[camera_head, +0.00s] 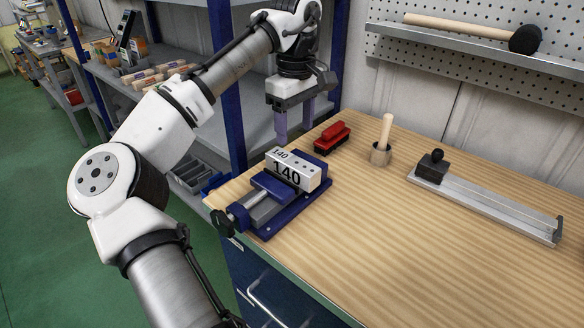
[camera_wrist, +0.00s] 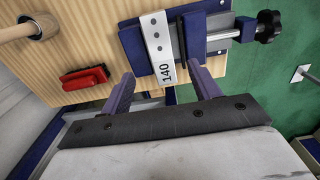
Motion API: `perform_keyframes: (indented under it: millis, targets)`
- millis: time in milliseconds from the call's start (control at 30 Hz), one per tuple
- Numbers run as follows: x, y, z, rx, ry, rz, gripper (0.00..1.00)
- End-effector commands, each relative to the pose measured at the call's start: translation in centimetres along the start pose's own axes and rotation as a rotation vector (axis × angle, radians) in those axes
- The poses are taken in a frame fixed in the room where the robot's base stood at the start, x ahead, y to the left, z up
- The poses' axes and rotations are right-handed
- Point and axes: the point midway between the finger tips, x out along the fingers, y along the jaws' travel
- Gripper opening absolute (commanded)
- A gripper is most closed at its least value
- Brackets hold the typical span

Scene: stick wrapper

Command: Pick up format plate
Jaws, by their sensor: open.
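The format plate (camera_head: 293,171) is a pale grey block marked "140". It sits in the blue vise (camera_head: 262,219) near the left edge of the wooden bench. My gripper (camera_head: 294,127) is open and empty, above and a little behind the plate, with its purple fingers pointing down. In the wrist view the plate (camera_wrist: 158,45) lies ahead of the gap between the fingers of my gripper (camera_wrist: 163,82), its "140" end nearest. The fingers appear apart from the plate. The vise (camera_wrist: 133,42) shows on both sides of the plate there.
A red brush-like tool (camera_head: 332,137) lies close behind the vise. A wooden-handled tool in a round holder (camera_head: 382,150) and a metal rail with a black knobbed block (camera_head: 433,167) stand to the right. The bench front (camera_head: 400,270) is clear.

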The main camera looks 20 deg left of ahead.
Motion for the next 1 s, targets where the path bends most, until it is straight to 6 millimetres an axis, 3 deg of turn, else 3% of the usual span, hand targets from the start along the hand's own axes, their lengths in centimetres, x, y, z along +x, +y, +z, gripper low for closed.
perform_keyframes:
  millis: [100, 367, 633, 933, 1000]
  targets:
    - [1.9, 0.0, 0.0, 0.001, 0.001, -0.001, 0.62]
    - [3.8, 0.0, -0.2, 0.002, 0.001, 0.001, 0.62]
    - [7.6, -0.1, -0.6, 0.003, 0.001, 0.001, 0.62]
    - [8.4, -0.1, -0.6, 0.003, 0.001, 0.003, 0.62]
    - [8.4, -0.1, -0.6, 0.003, 0.001, 0.003, 0.55]
